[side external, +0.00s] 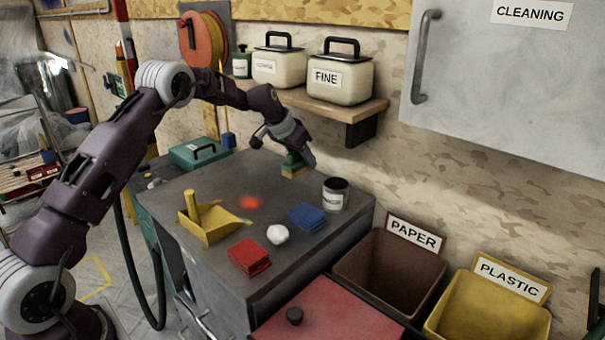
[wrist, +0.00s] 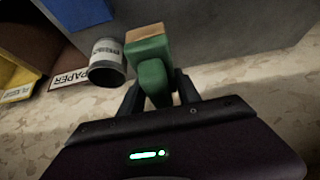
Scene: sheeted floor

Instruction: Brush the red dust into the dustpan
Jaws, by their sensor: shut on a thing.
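My gripper (side external: 296,154) is shut on a green brush (side external: 294,164) with a tan bristle edge, at the back of the grey worktop. In the wrist view the green brush (wrist: 150,70) sits between the fingers. Its bristles seem to be at or just above the worktop; I cannot tell if they touch. The red dust (side external: 250,202) is a small patch in the middle of the worktop, left of and nearer than the brush. The yellow dustpan (side external: 208,223) lies at the left front, its open side toward the dust, its handle standing up.
A grey can (side external: 335,195) stands right of the brush. Blue cloths (side external: 307,216), a white crumpled ball (side external: 277,234) and red cloths (side external: 249,256) lie along the right and front. A shelf (side external: 345,110) with canisters overhangs behind. The worktop between brush and dust is clear.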

